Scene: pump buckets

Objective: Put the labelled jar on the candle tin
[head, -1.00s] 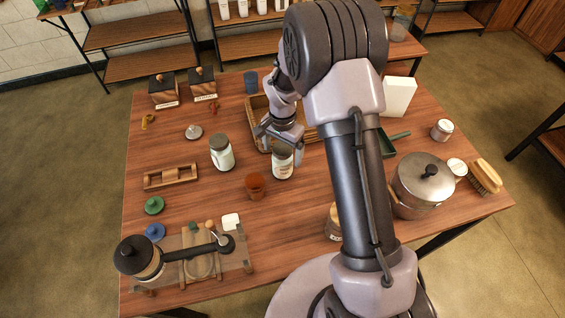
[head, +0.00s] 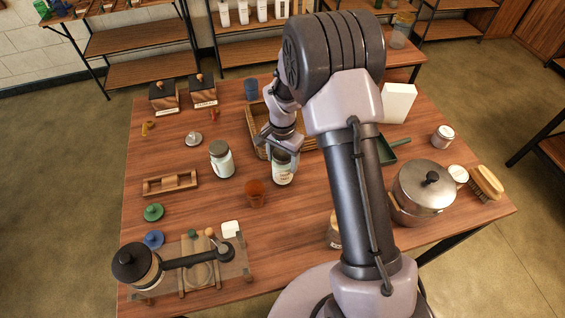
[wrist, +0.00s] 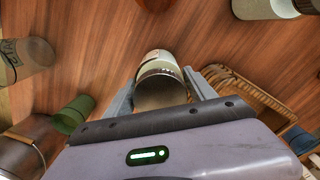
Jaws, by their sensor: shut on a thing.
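The labelled jar (head: 283,173) is a pale jar with a printed label, upright in the middle of the table. My gripper (head: 283,150) is shut on its upper part. In the wrist view the jar (wrist: 158,68) sits between the two fingers, its round metal-coloured top towards me. I cannot tell whether its base touches the table. A small white tin (head: 443,136) with a pale lid at the right back looks like the candle tin, but I cannot be sure. A tan labelled container (head: 335,232) is partly hidden behind my arm.
An orange cup (head: 255,193) and a lidded white jar (head: 221,160) stand left of the held jar. A wicker basket (head: 256,130) is close behind it.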

